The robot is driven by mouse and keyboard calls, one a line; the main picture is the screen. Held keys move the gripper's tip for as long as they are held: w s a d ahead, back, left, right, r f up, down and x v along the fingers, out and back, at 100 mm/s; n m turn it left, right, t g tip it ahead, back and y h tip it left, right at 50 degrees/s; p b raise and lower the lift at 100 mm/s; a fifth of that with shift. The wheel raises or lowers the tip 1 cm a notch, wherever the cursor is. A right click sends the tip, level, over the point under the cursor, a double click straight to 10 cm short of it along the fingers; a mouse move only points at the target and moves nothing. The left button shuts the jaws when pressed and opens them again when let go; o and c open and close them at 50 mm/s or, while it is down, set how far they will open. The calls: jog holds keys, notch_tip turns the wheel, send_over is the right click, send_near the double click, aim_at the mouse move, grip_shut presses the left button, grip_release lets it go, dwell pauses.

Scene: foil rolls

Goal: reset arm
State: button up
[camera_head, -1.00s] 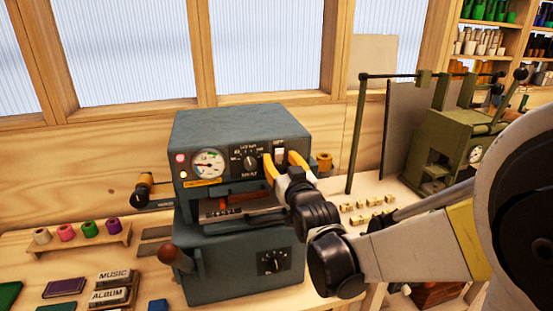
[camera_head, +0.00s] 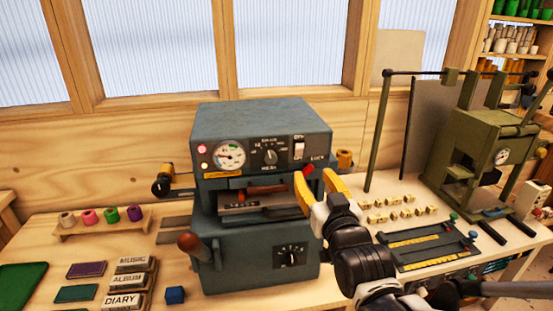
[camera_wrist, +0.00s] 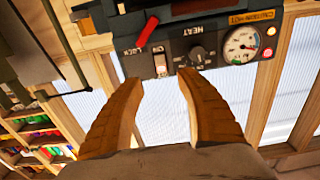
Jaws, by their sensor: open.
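My gripper (camera_head: 318,178) is open and empty. In the wrist view the open fingers (camera_wrist: 158,80) point toward the press panel (camera_wrist: 215,40), which appears upside down. The white switch (camera_wrist: 160,65), the red lever (camera_wrist: 148,32), the black knob (camera_wrist: 197,55) and the round gauge (camera_wrist: 241,45) show there. The fingers appear apart from the panel, though the exact gap cannot be told.
A rack of colored foil rolls (camera_head: 101,224) stands at left, with MUSIC, ALBUM and DIARY blocks (camera_head: 130,281) in front. Small brass type pieces (camera_head: 398,207), a black tray (camera_head: 428,247) and a green machine (camera_head: 482,150) are at right. Windows are behind.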

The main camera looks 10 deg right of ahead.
jog(key=s+f+g, duration=0.5)
jog(key=s, duration=0.4)
jog(key=s+f+g, duration=0.6)
jog(key=s, duration=0.3)
jog(key=shift+f, duration=0.2)
